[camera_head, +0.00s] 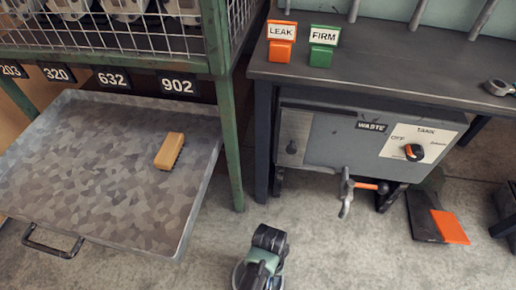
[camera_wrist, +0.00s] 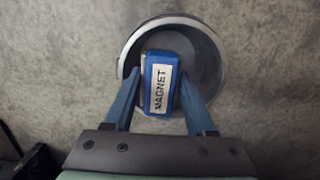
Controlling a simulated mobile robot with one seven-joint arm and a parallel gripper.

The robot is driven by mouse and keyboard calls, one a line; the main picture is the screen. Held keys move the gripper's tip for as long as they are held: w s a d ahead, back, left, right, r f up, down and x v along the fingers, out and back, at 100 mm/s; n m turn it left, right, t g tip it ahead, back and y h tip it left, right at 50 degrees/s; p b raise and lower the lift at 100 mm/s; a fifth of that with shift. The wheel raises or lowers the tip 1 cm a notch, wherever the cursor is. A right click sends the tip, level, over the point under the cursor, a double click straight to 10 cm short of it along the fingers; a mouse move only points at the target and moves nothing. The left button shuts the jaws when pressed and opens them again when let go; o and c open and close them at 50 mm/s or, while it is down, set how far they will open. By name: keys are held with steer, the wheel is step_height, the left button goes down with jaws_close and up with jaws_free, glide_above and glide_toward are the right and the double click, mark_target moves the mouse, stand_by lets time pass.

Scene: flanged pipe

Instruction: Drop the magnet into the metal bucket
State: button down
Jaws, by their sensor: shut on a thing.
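The magnet (camera_wrist: 161,92) is a blue block with a white MAGNET label. My gripper (camera_wrist: 160,76) is shut on it, a blue finger on each side. Behind the magnet in the wrist view is the round grey metal bucket (camera_wrist: 207,60), its open mouth facing the camera. The magnet overlaps the mouth, with its lower end near the lower rim; its height against the rim is unclear. In the head view my gripper is at the bottom edge, over the bucket (camera_head: 238,277), which is mostly hidden. The magnet cannot be made out there.
A metal tray (camera_head: 85,165) with a tan block (camera_head: 169,151) juts out at the left. A workbench (camera_head: 400,70) carries LEAK (camera_head: 281,42) and FIRM (camera_head: 323,46) markers. A WASTE tank (camera_head: 350,140) with a valve (camera_head: 347,190) is below it. Concrete floor surrounds the bucket.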

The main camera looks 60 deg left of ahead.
steer(key=shift+c, duration=0.7)
jaws_free()
step_height(320, 180, up, 13)
steer(key=w+a+p, duration=0.1)
steer(key=p, duration=0.8)
steer(key=shift+a, duration=0.1)
